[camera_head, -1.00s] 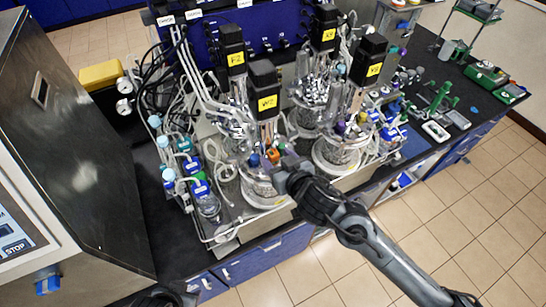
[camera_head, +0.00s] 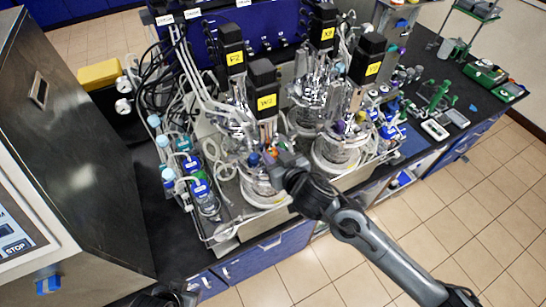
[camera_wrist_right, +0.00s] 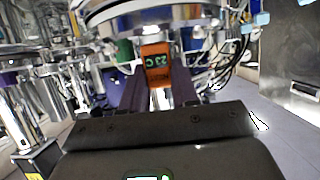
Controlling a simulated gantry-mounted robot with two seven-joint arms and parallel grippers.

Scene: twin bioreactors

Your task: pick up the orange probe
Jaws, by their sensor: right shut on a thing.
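The orange probe (camera_wrist_right: 157,62) carries a small display reading "23 C". In the right wrist view it stands upright between the two dark fingers of my right gripper (camera_wrist_right: 158,90), with its metal lower part between them. My right gripper is shut on it. In the head view the right gripper (camera_head: 280,162) is at the front glass vessel (camera_head: 262,190), under the black motor block marked W2 (camera_head: 265,100). Only a sliver of the probe shows there, and the gripper hides much of it. My left gripper is not clearly visible.
Vessels, tubes and more motor blocks crowd behind and beside the gripper. Blue-capped bottles (camera_head: 203,195) stand to the left, near a large steel cabinet (camera_head: 75,170). The tiled floor (camera_head: 440,220) in front of the bench is clear.

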